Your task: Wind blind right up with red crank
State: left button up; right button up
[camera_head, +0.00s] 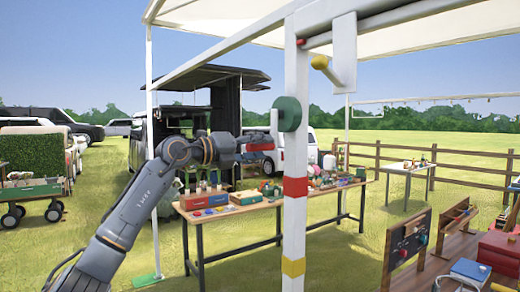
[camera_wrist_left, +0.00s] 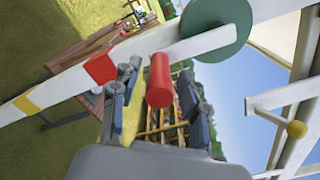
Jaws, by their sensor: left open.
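The red crank handle (camera_head: 260,147) sticks out from a white crank arm (camera_head: 274,125), which joins a green disc (camera_head: 289,113) on the white post. In the left wrist view the red handle (camera_wrist_left: 159,80) points toward me, with the green disc (camera_wrist_left: 216,27) behind. My left gripper (camera_head: 253,146) is at the handle. Its open fingers (camera_wrist_left: 158,78) stand on either side of the handle, with gaps visible. My right gripper is not in view.
The white post (camera_head: 295,160) has red and yellow bands and stands close to my left gripper. A yellow knob (camera_head: 319,62) is on a white part above right. A long table (camera_head: 250,206) with boxes and jars stands behind. Wooden boards (camera_head: 407,240) stand at lower right.

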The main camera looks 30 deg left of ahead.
pick_arm(q)
jog(key=v, duration=1.1)
jog(key=shift+s, duration=0.35)
